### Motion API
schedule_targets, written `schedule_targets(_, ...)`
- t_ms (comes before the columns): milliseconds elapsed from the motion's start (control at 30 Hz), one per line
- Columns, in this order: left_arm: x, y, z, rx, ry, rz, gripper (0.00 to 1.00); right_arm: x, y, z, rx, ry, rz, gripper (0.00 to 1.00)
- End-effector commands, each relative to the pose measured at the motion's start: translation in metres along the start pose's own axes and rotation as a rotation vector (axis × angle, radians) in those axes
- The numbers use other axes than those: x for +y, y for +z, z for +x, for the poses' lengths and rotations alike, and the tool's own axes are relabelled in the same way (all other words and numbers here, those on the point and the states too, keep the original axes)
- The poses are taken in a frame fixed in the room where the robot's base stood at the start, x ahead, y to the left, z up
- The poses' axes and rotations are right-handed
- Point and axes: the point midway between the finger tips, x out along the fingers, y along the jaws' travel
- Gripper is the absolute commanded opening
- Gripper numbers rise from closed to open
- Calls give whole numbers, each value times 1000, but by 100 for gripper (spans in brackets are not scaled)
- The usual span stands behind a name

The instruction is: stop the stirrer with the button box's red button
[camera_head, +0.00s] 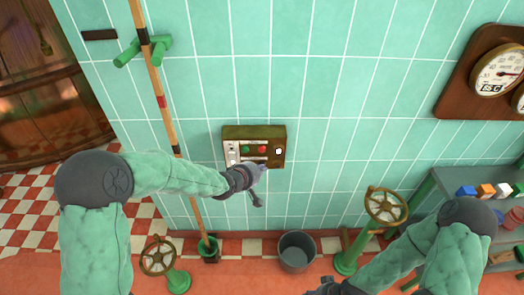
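The button box (233,133) is fixed to the tiled wall, with an olive-brown casing and a pale front panel. Its red button (262,149) sits right of a green button (246,149), and a white round part (278,151) is at the panel's right. My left gripper (260,184) is just below the box and hides part of its lower edge. Its dark finger parts are small and seen at an angle, so I cannot tell whether it is open or touching the box. My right gripper (326,287) is low at the bottom edge, partly cut off. The stirrer is not clearly identifiable.
A wooden pole (160,88) with green fittings runs down the wall at left. A grey bucket (297,253) stands on the floor, between two valve handwheels (158,257) (386,206). A wall gauge (497,72) and a shelf with coloured blocks (485,191) are at right.

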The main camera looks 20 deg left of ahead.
Motion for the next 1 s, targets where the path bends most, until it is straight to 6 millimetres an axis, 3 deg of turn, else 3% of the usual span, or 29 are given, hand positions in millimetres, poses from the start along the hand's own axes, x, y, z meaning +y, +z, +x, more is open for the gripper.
schedule_targets(400, 13, -30, 31, 0, 0, 0, 0, -3, 0, -9, 0, 0, 0, 50)
schedule_targets(1000, 15, -35, 37, 0, 0, 0, 0, -4, 0, -10, 0, 0, 0, 50)
